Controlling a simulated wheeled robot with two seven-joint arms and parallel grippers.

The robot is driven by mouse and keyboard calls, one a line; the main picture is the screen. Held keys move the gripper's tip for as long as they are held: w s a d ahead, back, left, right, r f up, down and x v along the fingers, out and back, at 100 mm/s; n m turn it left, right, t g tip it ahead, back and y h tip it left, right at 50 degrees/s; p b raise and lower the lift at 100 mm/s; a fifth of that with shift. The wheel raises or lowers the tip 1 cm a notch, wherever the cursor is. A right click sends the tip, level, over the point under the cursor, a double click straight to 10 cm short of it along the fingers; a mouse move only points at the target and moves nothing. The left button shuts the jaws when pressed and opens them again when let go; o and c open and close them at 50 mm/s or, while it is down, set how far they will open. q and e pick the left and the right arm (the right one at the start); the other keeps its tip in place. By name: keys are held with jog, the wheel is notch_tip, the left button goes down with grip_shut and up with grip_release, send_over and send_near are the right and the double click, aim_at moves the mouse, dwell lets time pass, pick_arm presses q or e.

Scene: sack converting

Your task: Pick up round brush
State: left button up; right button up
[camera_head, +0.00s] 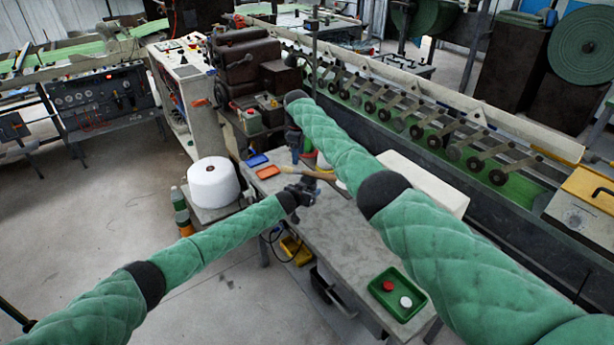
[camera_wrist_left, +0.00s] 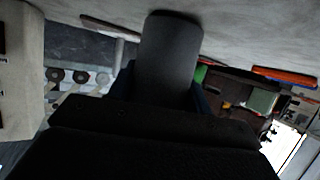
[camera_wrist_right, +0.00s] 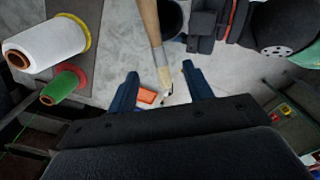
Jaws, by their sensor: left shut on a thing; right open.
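The round brush (camera_head: 324,176), with a tan wooden handle, shows over the grey table in the head view. In the right wrist view the brush (camera_wrist_right: 150,32) comes down from the top, its pale lower part between my spread fingers, apparently not gripped. My right gripper (camera_wrist_right: 160,80) is open; in the head view it (camera_head: 295,146) is just above the brush and partly hidden by the arm. My left gripper (camera_head: 308,184), close beside the brush, is shut on a dark grey cylinder (camera_wrist_left: 168,55). I cannot tell whether the cylinder touches the brush.
An orange tray (camera_head: 268,171) and a blue tray (camera_head: 257,160) lie at the table's far left corner. A white spool (camera_wrist_right: 45,48) and green spool (camera_wrist_right: 62,86) stand near the right gripper. A green tray (camera_head: 381,291) sits at the near end. The table's middle (camera_head: 345,235) is clear.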

aim_at(297, 170)
jog(key=f, duration=0.5)
jog(key=shift+s+a, duration=0.2)
jog(key=shift+a, duration=0.2)
jog(key=shift+f, duration=0.85)
grip_shut()
